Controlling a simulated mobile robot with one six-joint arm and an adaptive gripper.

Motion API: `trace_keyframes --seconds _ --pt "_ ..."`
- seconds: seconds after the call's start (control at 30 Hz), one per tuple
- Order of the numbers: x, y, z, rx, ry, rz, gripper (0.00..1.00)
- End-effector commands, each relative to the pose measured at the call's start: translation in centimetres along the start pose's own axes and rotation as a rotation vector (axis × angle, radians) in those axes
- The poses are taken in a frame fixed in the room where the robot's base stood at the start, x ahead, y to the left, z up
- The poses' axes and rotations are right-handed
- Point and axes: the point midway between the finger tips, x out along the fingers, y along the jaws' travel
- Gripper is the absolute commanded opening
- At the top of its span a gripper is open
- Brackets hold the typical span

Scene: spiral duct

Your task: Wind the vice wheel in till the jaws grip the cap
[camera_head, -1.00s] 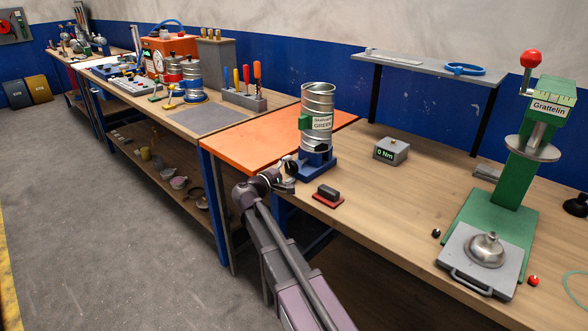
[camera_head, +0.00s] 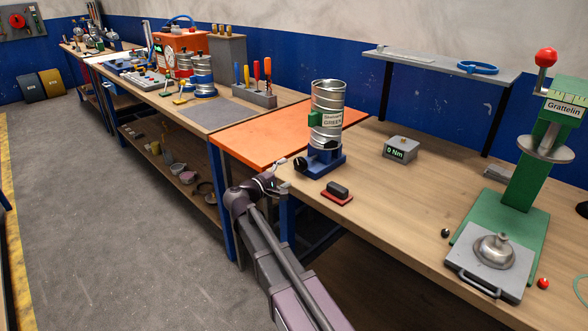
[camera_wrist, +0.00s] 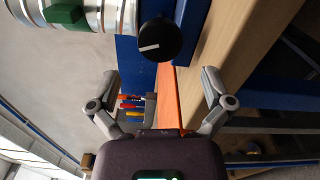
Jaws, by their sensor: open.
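The blue vice (camera_head: 328,160) stands on the bench with a silver ribbed duct (camera_head: 328,97) upright above it. The duct has a green block and a label reading GREEN. The black vice wheel (camera_head: 301,164) is on the vice's near left side. In the wrist view the wheel (camera_wrist: 160,40) has a white mark and lies ahead of and between my finger lines. My gripper (camera_head: 283,174) is open and empty, just left of the wheel and apart from it. Both fingers of my gripper (camera_wrist: 159,82) show spread wide in the wrist view. I cannot make out the cap or the jaws' contact.
A black block on a red base (camera_head: 337,192) lies in front of the vice. A grey box reading 0 Nm (camera_head: 400,149) stands to the right. A green press (camera_head: 525,185) is further right, an orange mat (camera_head: 255,143) to the left. The floor at left is clear.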

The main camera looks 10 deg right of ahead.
Motion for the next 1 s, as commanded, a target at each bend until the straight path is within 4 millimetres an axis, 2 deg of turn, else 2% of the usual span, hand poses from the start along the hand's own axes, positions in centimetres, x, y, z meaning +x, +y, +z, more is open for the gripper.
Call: trace_keyframes --seconds 0.2,0.4,0.6,1.0 --pt "-3.4 0.0 0.0 0.000 0.002 0.000 1.00" --pt "-5.2 0.0 0.0 0.000 0.001 0.000 1.00" --pt "-5.9 0.0 0.0 0.000 0.000 -0.001 1.00" --pt "-5.9 0.0 0.0 0.000 0.000 -0.001 1.00"
